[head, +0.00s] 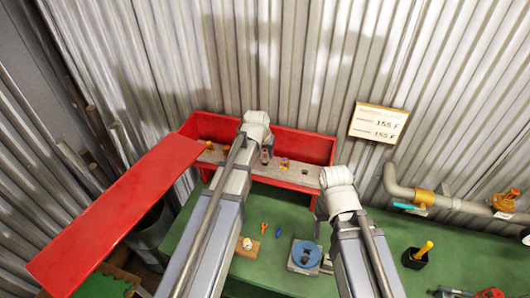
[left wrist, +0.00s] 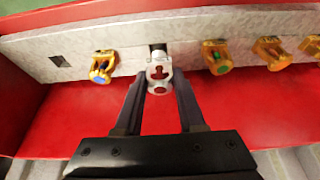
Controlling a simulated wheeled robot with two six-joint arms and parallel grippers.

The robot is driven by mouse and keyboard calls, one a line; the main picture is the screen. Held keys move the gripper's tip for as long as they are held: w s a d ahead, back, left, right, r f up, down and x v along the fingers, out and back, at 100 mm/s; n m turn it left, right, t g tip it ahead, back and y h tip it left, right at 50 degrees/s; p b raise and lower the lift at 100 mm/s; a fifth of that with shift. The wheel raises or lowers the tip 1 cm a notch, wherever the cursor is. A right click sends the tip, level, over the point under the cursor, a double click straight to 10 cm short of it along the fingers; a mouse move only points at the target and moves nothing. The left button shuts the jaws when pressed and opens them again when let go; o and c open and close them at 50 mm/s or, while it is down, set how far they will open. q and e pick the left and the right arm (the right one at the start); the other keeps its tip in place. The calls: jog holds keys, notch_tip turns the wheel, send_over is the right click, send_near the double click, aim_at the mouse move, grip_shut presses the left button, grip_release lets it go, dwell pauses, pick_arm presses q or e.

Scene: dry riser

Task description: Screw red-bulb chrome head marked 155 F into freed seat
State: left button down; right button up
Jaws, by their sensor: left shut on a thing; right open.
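A chrome head with a red bulb (left wrist: 159,73) is between the fingertips of my left gripper (left wrist: 160,88), which is shut on it. It is at a dark slot in the pale strip (left wrist: 128,62) inside the red cabinet (head: 302,146). I cannot tell whether it still sits in the slot. In the head view my left gripper (head: 266,156) reaches into the cabinet. My right gripper (head: 317,228) is open, mostly hidden by its own arm, over the green bench. The wall sign (head: 379,122) reads 155 F. No marking on the head is legible.
Brass heads with blue (left wrist: 101,67) and green (left wrist: 217,57) bulbs flank the chrome one; more brass heads (left wrist: 272,52) stand right. A square hole (left wrist: 60,60) is empty. A grey pipe (head: 400,190) with brass fittings runs along the wall. A black cup (head: 416,259) stands on the bench.

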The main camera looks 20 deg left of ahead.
pick_arm(q)
jog(key=shift+f+b, duration=0.9)
jog(key=shift+f, duration=0.1)
jog(key=m, duration=0.2)
jog(key=m+h, duration=0.1)
jog(key=m, duration=0.1)
jog(key=shift+a+h, duration=0.1)
jog(key=shift+h, duration=0.2)
jog(key=shift+m+g+h, duration=0.3)
jog(key=shift+m, duration=0.6)
jog(key=m, duration=0.2)
jog(key=shift+w+m+g+h, duration=0.15)
jog(key=shift+m+g+h, duration=0.25)
jog(key=m, duration=0.2)
jog(key=shift+m+g+h, duration=0.4)
